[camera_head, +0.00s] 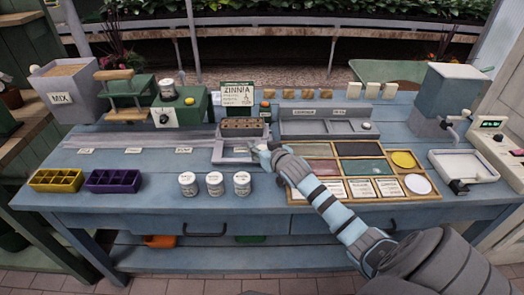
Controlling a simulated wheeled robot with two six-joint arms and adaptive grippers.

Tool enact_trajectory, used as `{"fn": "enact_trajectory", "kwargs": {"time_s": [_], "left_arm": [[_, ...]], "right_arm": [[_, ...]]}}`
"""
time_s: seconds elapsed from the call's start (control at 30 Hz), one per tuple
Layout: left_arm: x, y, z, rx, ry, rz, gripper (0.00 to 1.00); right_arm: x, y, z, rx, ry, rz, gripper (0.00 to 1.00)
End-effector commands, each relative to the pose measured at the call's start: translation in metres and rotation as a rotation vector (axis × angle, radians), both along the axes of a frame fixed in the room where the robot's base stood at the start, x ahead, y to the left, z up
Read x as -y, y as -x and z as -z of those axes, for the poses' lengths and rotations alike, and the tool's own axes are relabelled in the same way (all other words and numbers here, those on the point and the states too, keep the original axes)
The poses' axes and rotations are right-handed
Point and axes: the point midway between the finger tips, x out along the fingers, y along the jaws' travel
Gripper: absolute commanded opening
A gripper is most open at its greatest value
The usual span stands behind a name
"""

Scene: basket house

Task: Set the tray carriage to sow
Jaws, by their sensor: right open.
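The tray carriage (228,155) is a pale metal plate at the right part of a long grey rail (130,139) on the blue bench. A dark seed tray (243,127) with several cells sits at the back of the carriage. Small white labels (133,150) stand along the rail's front to the left; their print is too small to read. My right gripper (258,147) is open at the carriage's right front edge, very close to it; I cannot tell whether it touches. The gripper and wrist hide part of that edge. My left gripper is not in view.
A ZINNIA card (237,94) stands behind the carriage. Three white jars (214,184) stand in front, with yellow (57,180) and purple (114,180) trays to the left. A wooden compartment tray (378,202) lies under my right arm. The rail's left part looks clear.

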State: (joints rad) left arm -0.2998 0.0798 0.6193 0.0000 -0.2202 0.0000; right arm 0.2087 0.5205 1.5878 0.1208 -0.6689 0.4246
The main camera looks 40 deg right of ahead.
Motion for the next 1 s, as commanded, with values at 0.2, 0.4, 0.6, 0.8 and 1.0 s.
{"fn": "enact_trajectory", "kwargs": {"time_s": [0.2, 0.4, 0.6, 0.8, 1.0], "left_arm": [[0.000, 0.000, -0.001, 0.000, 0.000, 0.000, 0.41], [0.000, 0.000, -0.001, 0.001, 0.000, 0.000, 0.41], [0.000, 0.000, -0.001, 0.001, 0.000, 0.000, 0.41], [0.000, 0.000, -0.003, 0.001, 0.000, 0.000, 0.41], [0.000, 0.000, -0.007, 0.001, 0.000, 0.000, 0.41]], "right_arm": [[0.000, 0.000, 0.000, 0.000, 0.000, 0.000, 0.45], [0.000, 0.000, 0.000, 0.000, 0.000, 0.000, 0.13], [0.000, 0.000, 0.000, 0.000, 0.000, 0.000, 0.00], [-0.009, -0.008, -0.001, 0.002, -0.004, 0.002, 0.00], [-0.032, -0.025, -0.001, 0.002, -0.003, -0.001, 0.00]]}}
